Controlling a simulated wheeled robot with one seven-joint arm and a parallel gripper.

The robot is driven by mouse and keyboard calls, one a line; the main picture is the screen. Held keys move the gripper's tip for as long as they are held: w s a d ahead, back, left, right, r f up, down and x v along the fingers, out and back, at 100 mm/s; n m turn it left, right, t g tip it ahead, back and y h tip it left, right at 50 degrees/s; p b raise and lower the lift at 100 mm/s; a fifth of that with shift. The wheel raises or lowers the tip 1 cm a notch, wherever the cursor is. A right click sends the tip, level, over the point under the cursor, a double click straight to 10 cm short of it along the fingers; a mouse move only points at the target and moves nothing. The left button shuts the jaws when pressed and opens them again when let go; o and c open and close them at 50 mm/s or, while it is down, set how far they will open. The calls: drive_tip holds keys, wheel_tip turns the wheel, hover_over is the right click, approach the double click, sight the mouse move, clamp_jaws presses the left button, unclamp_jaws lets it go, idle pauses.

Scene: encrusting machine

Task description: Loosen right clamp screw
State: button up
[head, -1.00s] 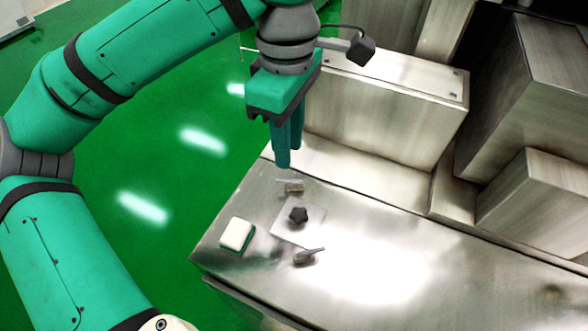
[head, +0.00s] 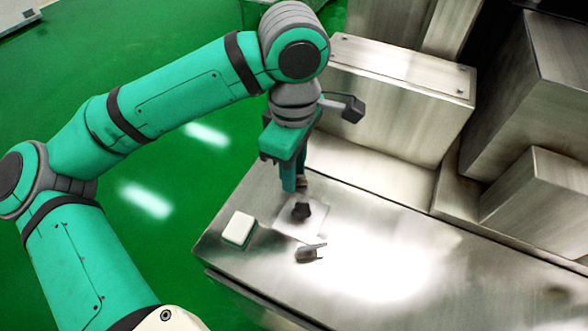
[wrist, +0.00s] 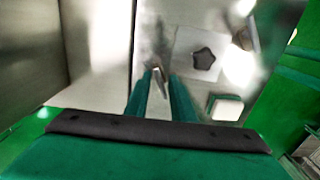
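Two small metal clamp screws with levers are on the steel table. The far one (head: 302,181) is partly hidden behind my gripper in the head view; in the wrist view its lever (wrist: 160,80) shows between my fingertips. The near one (head: 310,252) stands nearer the front; it also shows, blurred, in the wrist view (wrist: 244,40). The frames do not show which is called right. My gripper (head: 289,186) points down, its two fingers (wrist: 159,84) apart around or just above the far lever. Contact cannot be told.
A black star knob (head: 301,211) sits on a pale square plate (head: 287,228) between the clamps. A white-topped block (head: 239,227) lies at the table's left edge. Large steel housings (head: 395,95) stand behind. The table surface (head: 440,265) is clear to the right.

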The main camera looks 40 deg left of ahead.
drive_tip(key=shift+s, duration=0.15)
clamp_jaws()
drive_tip(key=shift+d, duration=0.1)
idle(0.8)
drive_tip(key=shift+o, duration=1.3)
unclamp_jaws()
drive_tip(key=shift+r, duration=0.1)
drive_tip(key=shift+r, duration=0.3)
wheel_tip(320, 180, up, 10)
